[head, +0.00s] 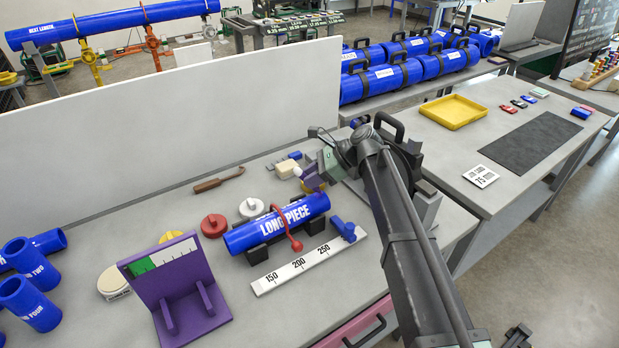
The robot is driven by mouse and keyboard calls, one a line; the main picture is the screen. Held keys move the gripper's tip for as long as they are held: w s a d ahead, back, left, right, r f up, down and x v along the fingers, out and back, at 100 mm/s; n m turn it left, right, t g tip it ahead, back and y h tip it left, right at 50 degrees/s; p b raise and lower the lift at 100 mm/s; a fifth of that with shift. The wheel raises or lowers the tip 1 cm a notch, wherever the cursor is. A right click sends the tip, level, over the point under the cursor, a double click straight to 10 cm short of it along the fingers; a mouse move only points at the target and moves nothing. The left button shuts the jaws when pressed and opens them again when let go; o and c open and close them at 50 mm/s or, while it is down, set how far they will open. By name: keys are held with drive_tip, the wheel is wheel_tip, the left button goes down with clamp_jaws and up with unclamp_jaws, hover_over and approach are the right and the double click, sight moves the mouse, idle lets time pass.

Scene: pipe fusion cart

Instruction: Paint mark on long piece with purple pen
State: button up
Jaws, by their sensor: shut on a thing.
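The blue long piece (262,233), lettered "LONG PIECE", lies in black cradles on the grey bench. A red strap or clamp (289,230) crosses its middle. My gripper (318,176) is at the far right end of the long piece, just above it. It is shut on a purple object, which looks like the purple pen (309,178). The pen's tip is low near the pipe's top, and I cannot tell whether it touches. My arm partly hides the jaws. No purple mark can be made out on the long piece.
A white ruler (290,270) marked 150, 200 and 250 lies in front of the long piece, with a blue block (346,230) near its right end. A purple stand (176,285) and short blue pipes (30,304) are at left. A white panel (170,120) rises behind.

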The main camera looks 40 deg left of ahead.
drive_tip(key=shift+s, duration=0.15)
drive_tip(key=shift+s+a, duration=0.15)
drive_tip(key=shift+s, duration=0.2)
drive_tip(key=shift+s, duration=0.1)
drive_tip(key=shift+s+a, duration=0.15)
drive_tip(key=shift+s, duration=0.2)
drive_tip(key=shift+w, duration=0.15)
drive_tip(key=shift+w, duration=0.35)
drive_tip(key=shift+w+d, duration=0.15)
drive_tip(key=shift+d, duration=0.05)
drive_tip(key=shift+w+d, duration=0.15)
drive_tip(key=shift+w, duration=0.15)
